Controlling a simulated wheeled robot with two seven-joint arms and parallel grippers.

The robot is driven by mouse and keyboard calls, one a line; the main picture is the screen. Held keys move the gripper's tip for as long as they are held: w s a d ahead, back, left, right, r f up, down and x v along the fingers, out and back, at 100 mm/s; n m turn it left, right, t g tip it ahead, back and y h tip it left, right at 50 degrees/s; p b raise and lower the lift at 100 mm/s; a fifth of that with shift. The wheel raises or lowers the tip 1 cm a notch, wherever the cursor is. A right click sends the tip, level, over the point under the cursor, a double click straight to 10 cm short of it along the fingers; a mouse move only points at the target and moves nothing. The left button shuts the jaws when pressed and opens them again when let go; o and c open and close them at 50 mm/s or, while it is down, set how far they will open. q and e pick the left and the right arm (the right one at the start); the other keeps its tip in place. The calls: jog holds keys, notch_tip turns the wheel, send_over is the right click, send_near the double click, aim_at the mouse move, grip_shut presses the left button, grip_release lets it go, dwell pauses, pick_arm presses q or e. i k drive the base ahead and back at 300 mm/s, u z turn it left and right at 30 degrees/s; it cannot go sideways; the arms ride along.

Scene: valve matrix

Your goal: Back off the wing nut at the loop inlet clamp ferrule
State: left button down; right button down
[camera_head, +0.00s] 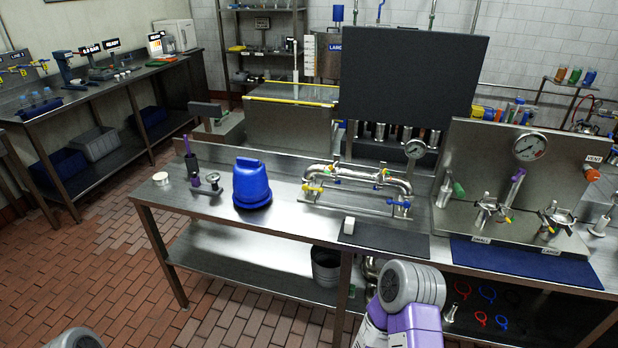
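A shiny steel pipe loop (345,172) lies on the steel bench in front of the dark upright panel. Small coloured fittings sit on it: a yellow one (312,190) at its left end, a blue one (399,204) at its right end, and small green ones along the top pipe. I cannot tell which is the inlet clamp's wing nut, as they are too small to make out. Neither gripper is in view. My purple and grey arm part (410,300) shows at the bottom, in front of the bench. A grey rounded part of mine shows at the bottom left.
A blue container (251,184) stands left of the loop. A gauge panel with two valves (507,180) stands at right. Bare bench top lies at the front left.

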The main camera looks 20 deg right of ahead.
aim_at(380, 175)
jog(key=u, duration=0.6)
jog(key=i, duration=0.9)
jog(key=z, duration=2.15)
